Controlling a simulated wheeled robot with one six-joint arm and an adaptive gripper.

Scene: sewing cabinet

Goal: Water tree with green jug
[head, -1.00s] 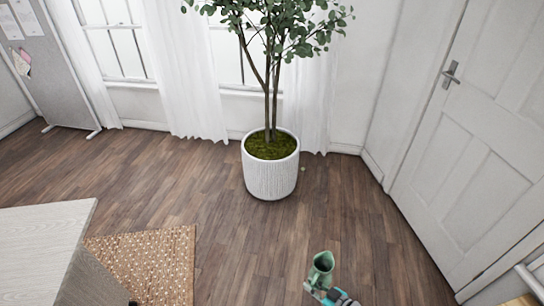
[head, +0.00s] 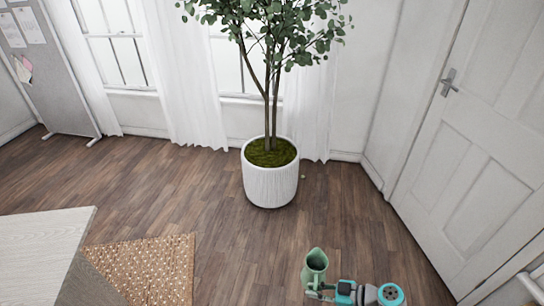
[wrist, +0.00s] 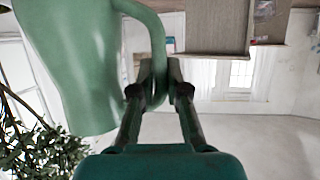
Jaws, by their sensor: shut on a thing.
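The green jug (head: 315,268) is at the bottom of the head view, upright with its open top showing. My gripper (head: 322,293) is shut on its handle; part of my arm shows to the right of it. In the wrist view the jug (wrist: 75,65) fills the upper left, and my gripper (wrist: 160,88) closes around the curved handle. The tree (head: 268,45) stands in a white ribbed pot (head: 270,187) with green moss (head: 270,153) on top, beyond the jug and a little left. The jug is apart from the pot. Tree leaves (wrist: 45,150) show in the wrist view at lower left.
Wooden floor (head: 215,215) is clear between the jug and the pot. A white door (head: 470,170) stands at right. A pale table (head: 40,245) and a woven rug (head: 150,265) are at lower left. Curtains (head: 190,80) and windows hang behind the tree.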

